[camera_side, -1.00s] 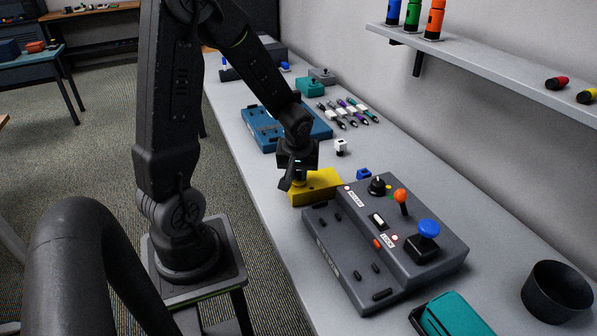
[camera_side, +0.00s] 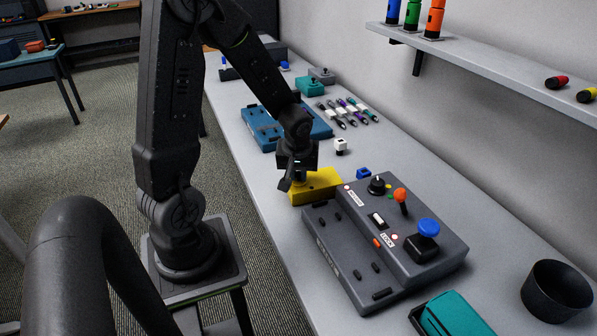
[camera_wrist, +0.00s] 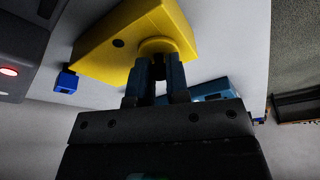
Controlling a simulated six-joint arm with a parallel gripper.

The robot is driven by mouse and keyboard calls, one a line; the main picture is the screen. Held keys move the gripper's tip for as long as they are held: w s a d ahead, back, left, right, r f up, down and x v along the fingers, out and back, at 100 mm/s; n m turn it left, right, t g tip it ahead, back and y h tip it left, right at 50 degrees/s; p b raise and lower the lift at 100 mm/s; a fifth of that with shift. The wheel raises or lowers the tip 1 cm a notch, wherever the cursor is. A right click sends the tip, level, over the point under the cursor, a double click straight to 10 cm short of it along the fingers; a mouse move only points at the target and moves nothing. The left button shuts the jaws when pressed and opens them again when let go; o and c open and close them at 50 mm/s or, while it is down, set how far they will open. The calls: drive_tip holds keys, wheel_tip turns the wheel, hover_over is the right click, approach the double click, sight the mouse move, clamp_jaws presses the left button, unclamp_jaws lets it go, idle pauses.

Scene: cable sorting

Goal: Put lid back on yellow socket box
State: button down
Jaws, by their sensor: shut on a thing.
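The yellow socket box (camera_side: 322,186) sits on the grey bench beside the dark control panel. It also shows in the wrist view (camera_wrist: 115,38), with a small dark round hole in its face. My gripper (camera_wrist: 159,62) is at the left end of the box, pointing down in the side view. Its fingers are shut on a round yellow piece (camera_wrist: 158,46), which looks like the lid, at the box's end. The piece looks to be at or against the box; I cannot tell if it is fully seated. My gripper (camera_side: 297,182) partly hides this end in the side view.
The dark control panel (camera_side: 335,245) with knobs and levers stands close in front of the box. A small blue block (camera_side: 363,174) and a white switch (camera_side: 341,146) are nearby. A blue case (camera_side: 262,128) lies behind. A black cup (camera_side: 556,292) stands at the right.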

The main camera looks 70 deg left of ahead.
idle(0.3)
drive_tip(key=c, duration=0.5)
unclamp_jaws()
drive_tip(key=shift+c, duration=0.2)
drive_tip(key=shift+r, duration=3.5)
drive_tip(key=shift+c, duration=0.3)
clamp_jaws()
